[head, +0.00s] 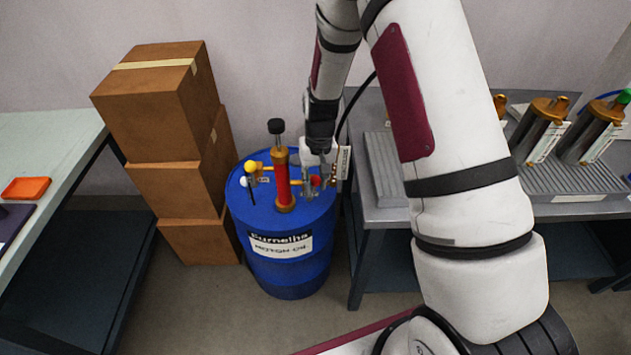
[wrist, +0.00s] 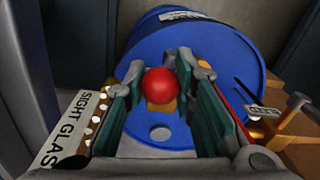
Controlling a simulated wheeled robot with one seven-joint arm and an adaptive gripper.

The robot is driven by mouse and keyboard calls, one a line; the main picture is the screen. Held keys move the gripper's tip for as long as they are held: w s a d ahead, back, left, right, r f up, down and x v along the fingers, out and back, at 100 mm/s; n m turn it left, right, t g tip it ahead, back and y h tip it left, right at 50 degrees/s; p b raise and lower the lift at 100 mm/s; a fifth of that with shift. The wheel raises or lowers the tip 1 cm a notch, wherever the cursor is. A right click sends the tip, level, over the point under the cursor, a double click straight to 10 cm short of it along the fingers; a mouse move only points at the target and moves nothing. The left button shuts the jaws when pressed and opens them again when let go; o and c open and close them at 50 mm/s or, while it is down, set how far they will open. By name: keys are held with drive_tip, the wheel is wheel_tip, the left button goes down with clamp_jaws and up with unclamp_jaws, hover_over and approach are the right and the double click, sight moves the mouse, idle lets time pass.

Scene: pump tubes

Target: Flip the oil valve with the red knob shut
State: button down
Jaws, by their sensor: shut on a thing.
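The oil valve's red knob (wrist: 160,85) is a round ball in the middle of the wrist view. It sits between the green-padded fingers of my gripper (wrist: 160,72), which are shut on it. In the head view my gripper (head: 316,178) reaches down over the right side of the blue drum's top. Only a bit of the red knob (head: 316,181) shows there, beside the fingers. The valve's body and the lever's angle are mostly hidden by my gripper.
The blue drum (head: 275,272) carries an upright red pump tube (head: 283,182), with yellow (head: 250,167) and white (head: 244,181) knobs left of it. A "sight glass" plate (wrist: 68,130) is close beside my gripper. Boxes (head: 180,190) stand left; a grey bench (head: 385,215) stands right.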

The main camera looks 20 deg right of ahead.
drive_tip(key=shift+w+a+g+h, duration=0.1)
drive_tip(key=shift+a+g+h, duration=0.1)
drive_tip(key=shift+a+h, duration=0.4)
drive_tip(key=shift+w+a+g+h, duration=0.1)
drive_tip(key=shift+a+g+h, duration=0.15)
drive_tip(key=shift+h, duration=0.55)
drive_tip(key=c, duration=1.3)
unclamp_jaws()
drive_tip(key=shift+r, duration=0.1)
drive_tip(key=d+v, duration=0.2)
drive_tip(key=v, duration=0.7)
drive_tip(key=shift+s+a+r, duration=0.2)
drive_tip(key=shift+s+r, duration=0.1)
drive_tip(key=shift+r, duration=0.3)
